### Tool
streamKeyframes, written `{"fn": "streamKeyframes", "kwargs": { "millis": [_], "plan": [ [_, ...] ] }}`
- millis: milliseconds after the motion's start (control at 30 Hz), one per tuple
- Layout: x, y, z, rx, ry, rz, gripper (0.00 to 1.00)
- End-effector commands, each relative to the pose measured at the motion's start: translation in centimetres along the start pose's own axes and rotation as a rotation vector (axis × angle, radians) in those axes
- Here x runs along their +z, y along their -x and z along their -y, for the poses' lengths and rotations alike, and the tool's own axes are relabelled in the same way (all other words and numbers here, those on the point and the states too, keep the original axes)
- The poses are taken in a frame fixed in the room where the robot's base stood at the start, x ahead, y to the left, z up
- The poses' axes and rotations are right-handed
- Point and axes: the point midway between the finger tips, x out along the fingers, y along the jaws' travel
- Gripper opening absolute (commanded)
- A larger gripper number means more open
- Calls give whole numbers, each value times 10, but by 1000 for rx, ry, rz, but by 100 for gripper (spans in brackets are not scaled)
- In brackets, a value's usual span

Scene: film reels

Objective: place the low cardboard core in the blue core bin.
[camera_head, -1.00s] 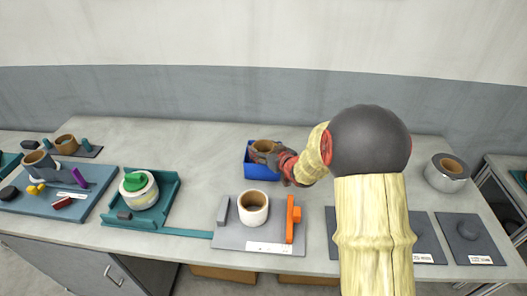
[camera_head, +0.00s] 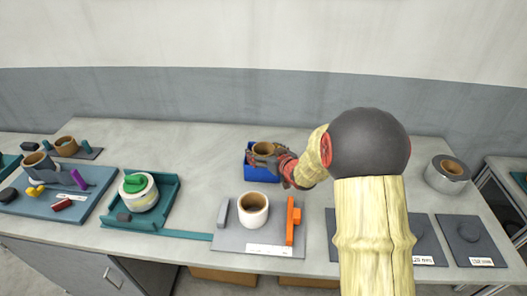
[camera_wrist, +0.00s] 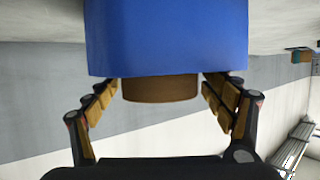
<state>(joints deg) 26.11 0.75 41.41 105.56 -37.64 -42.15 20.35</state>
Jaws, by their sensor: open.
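The low cardboard core (camera_head: 264,149), a short brown ring, is at the blue core bin (camera_head: 262,174) near the back middle of the table. In the wrist view the blue bin (camera_wrist: 165,40) fills the upper middle, and the brown core (camera_wrist: 160,88) projects past its rim. The core's other end is hidden by the bin wall. My gripper (camera_head: 262,158) is at the bin's rim. In the wrist view its fingers (camera_wrist: 163,95) are spread on both sides of the core, with visible gaps.
In front of the bin, a grey fixture (camera_head: 228,238) holds a white-wrapped core (camera_head: 254,210) beside an orange upright (camera_head: 292,220). A teal tray (camera_head: 170,205) with a reel is to the left. A silver roll (camera_head: 447,174) stands at right. The table between the bin and teal tray is clear.

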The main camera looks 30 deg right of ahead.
Motion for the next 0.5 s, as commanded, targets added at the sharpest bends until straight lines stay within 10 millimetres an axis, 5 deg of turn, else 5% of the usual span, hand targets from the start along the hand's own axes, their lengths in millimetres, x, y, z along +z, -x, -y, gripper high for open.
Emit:
{"fn": "streamKeyframes", "kwargs": {
  "millis": [167, 500],
  "plan": [
    [-4, 7, 0, 1, 0, 0, 82],
    [-6, 73, -1, 3, -1, -1, 82]
  ]
}}
